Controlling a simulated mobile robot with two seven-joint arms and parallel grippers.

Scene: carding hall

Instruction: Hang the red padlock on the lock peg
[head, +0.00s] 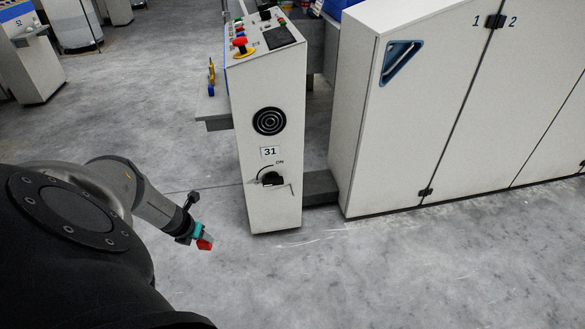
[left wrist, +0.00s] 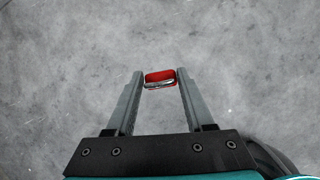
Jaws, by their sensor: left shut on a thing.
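The red padlock (left wrist: 160,77) is between the fingertips of my left gripper (left wrist: 158,83), with a bit of its metal showing on the near side. In the head view the padlock (head: 205,243) hangs at the end of my left gripper (head: 197,236), above the floor, left of and apart from the machine post. The post carries a black rotary switch (head: 271,179) marked ON, with a small plate or peg-like part beside it. I cannot tell for sure which part is the lock peg. My right gripper is not in view.
The white control post (head: 268,215) numbered 31 has a red emergency button (head: 240,42) on top and a grey side shelf (head: 214,108) at its left. White cabinets (head: 400,150) stand to the right. The floor in front is clear.

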